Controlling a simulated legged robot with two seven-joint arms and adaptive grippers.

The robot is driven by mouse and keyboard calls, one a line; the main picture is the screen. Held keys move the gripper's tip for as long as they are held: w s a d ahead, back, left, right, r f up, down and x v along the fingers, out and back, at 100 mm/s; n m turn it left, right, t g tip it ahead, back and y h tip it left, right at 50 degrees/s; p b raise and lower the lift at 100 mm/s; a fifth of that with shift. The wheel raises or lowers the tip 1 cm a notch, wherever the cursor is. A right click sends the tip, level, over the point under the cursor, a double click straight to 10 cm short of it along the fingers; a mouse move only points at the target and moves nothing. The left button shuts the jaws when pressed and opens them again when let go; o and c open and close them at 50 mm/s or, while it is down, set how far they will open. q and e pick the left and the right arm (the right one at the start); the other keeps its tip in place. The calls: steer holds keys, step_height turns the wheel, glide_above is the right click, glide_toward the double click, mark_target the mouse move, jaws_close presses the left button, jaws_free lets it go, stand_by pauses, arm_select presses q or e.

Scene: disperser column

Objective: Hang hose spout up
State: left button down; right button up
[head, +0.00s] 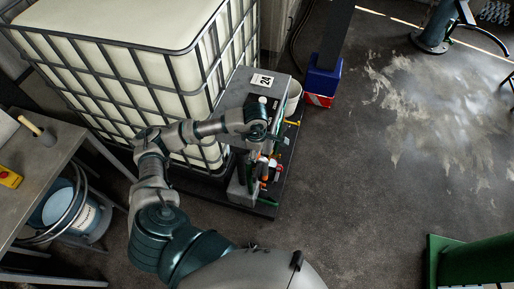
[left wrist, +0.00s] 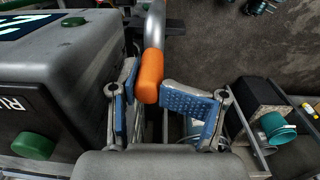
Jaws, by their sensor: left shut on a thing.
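The hose spout shows in the left wrist view as a grey curved pipe with an orange sleeve (left wrist: 151,72). My left gripper (left wrist: 146,100) has its blue-padded fingers on either side of the sleeve's lower end and is shut on it. In the head view, my left gripper (head: 266,143) is at the front of the grey dispenser unit (head: 238,98), beside the large caged tank. The spout's grip and any hook or holder are too small or hidden by my arm to make out. My right gripper is in neither view.
The caged white tank (head: 120,65) stands left of the dispenser. A white bucket (head: 293,95) and a blue-and-red container (head: 321,82) stand behind it. A table (head: 45,165) is at the left, with a blue bucket (head: 82,215) below.

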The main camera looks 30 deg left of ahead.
arm_select(q)
step_height(320, 180, down, 4)
steer(key=b, duration=0.2)
steer(key=shift+w+r+b, duration=0.1)
steer(key=shift+r+b, duration=0.1)
steer(key=shift+b, duration=0.15)
steer(key=shift+f+b, duration=0.85)
steer(key=shift+b, duration=0.05)
steer(key=shift+f+b, duration=0.3)
steer(key=shift+c, duration=1.2)
jaws_free()
step_height(320, 180, up, 12)
steer(key=shift+s, duration=0.25)
steer(key=shift+s+f, duration=0.1)
